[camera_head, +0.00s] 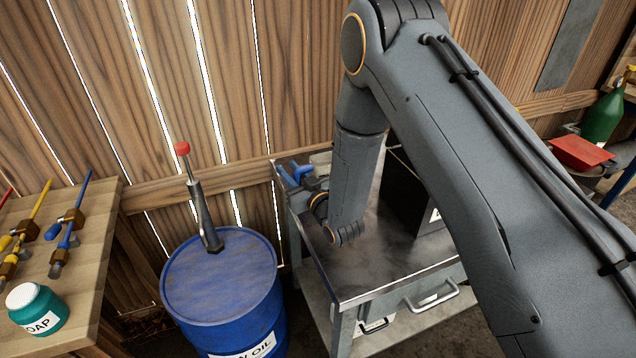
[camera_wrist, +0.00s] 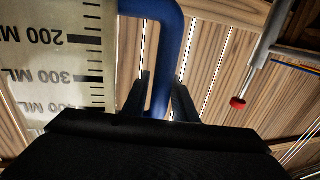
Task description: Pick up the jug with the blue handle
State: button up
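The jug's blue handle (camera_head: 297,172) and part of its pale body (camera_head: 321,160) show at the back left corner of the metal cart, partly behind my arm. In the wrist view, the clear jug wall (camera_wrist: 75,60) with black ML marks fills the left side. Its blue handle (camera_wrist: 166,60) comes down between the two dark fingers of my gripper (camera_wrist: 161,90). The fingers stand apart, one on each side of the handle. Whether they press on it cannot be made out. In the head view my gripper is mostly hidden near the handle.
The metal cart (camera_head: 365,285) has a bare top in front of the jug and a black box (camera_head: 405,195) at right. A blue oil drum (camera_head: 225,300) with a red-tipped tool (camera_head: 200,205) stands left. A workbench (camera_head: 85,225) is farther left. A plank wall (camera_head: 230,60) rises close behind.

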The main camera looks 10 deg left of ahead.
grip_shut()
jog(key=shift+r, duration=0.1)
notch_tip(320, 180, up, 10)
jog(key=b, duration=0.2)
jog(key=shift+b, duration=0.35)
dwell(0.3)
jog(key=shift+c, duration=1.8)
grip_release()
grip_shut()
